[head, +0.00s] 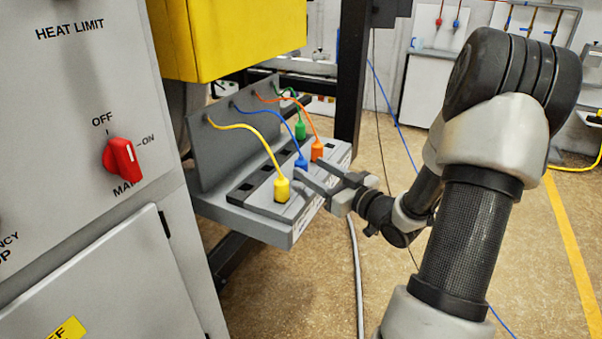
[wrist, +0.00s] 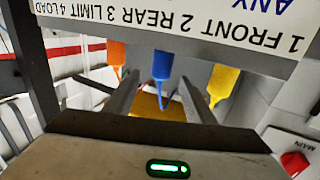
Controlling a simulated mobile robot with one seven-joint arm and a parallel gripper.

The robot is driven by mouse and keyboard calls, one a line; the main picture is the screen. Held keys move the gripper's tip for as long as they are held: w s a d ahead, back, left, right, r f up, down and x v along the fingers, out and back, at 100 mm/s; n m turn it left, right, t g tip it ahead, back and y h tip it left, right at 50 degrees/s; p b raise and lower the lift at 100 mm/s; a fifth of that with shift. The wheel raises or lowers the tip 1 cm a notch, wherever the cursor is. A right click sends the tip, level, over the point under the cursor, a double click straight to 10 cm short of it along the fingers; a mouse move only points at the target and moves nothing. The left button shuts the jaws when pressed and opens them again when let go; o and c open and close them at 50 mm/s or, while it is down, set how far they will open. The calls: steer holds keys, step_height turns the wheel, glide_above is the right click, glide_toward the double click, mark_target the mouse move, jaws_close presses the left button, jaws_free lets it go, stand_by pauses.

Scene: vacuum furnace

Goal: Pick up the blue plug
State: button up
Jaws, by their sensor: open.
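The blue plug (head: 301,163), on a blue cable, stands upright in the grey socket ledge (head: 250,221), between the yellow plug (head: 282,189) and the orange plug (head: 317,151). My gripper (head: 310,172) is open at the front of the ledge, its fingers pointing towards the blue plug. In the wrist view, which is upside down, the blue plug (wrist: 162,65) shows between the tips of my open gripper (wrist: 160,80). The orange plug (wrist: 118,55) and the yellow plug (wrist: 221,82) lie outside the fingers. I cannot tell whether the fingers touch the blue plug.
A green plug (head: 300,129) stands at the far end of the ledge. An upright grey panel (head: 222,140) behind the plugs carries their cables. A yellow box (head: 228,35) overhangs the ledge. The cabinet with a red knob (head: 122,159) stands at left. Floor is open at right.

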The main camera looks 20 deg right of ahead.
mark_target(306, 164)
steer(key=b+x, duration=0.1)
steer(key=x, duration=0.4)
steer(key=shift+w+r, duration=0.1)
steer(key=shift+r, duration=0.05)
steer(key=c, duration=1.2)
steer(key=shift+o, duration=0.2)
step_height(306, 164, up, 10)
steer(key=p, duration=0.3)
steer(key=shift+a, duration=0.1)
